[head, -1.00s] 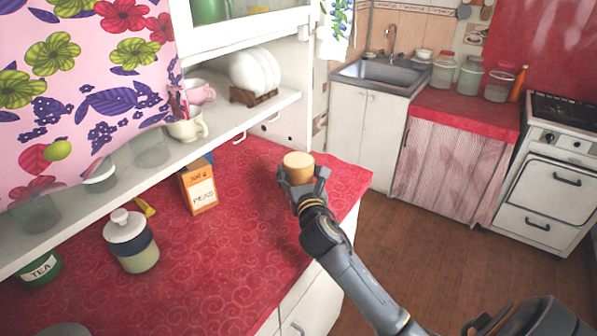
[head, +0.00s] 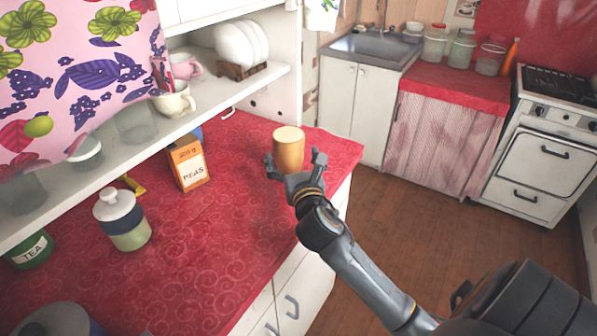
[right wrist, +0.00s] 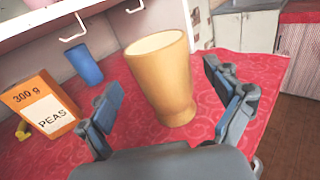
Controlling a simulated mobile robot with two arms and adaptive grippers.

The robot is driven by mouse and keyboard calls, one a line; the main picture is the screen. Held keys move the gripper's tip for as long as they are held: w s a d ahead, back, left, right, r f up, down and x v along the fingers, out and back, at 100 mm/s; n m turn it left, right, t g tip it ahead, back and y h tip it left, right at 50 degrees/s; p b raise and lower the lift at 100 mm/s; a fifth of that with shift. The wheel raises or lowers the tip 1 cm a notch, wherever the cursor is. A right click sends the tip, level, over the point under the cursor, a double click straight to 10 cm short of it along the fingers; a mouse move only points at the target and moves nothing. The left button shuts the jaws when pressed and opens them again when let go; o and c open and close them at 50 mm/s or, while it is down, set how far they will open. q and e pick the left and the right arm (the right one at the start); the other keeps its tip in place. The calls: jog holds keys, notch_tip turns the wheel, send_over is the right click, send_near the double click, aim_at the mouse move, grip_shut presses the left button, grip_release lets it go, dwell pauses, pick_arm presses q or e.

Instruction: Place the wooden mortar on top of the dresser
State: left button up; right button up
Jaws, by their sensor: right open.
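The wooden mortar (head: 289,150) is a tan cup-like vessel standing upright on the red-covered dresser top (head: 230,230), near its right end. It also shows in the right wrist view (right wrist: 163,80), with its base on the red cloth. My right gripper (head: 296,168) is open, its fingers spread on either side of the mortar and apart from it. In the right wrist view the open fingers (right wrist: 165,92) show gaps to the mortar on both sides. My left gripper is not in view.
An orange peas box (head: 188,164) stands left of the mortar, with a blue item (right wrist: 85,65) behind it. A lidded jar (head: 122,220) and a green tea tin (head: 30,248) stand further left. A shelf with cups (head: 175,100) overhangs the back. Red cloth around the mortar is clear.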

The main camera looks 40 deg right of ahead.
jog(key=v, duration=0.7)
jog(key=shift+s+b, duration=0.25)
jog(key=shift+b, duration=0.1)
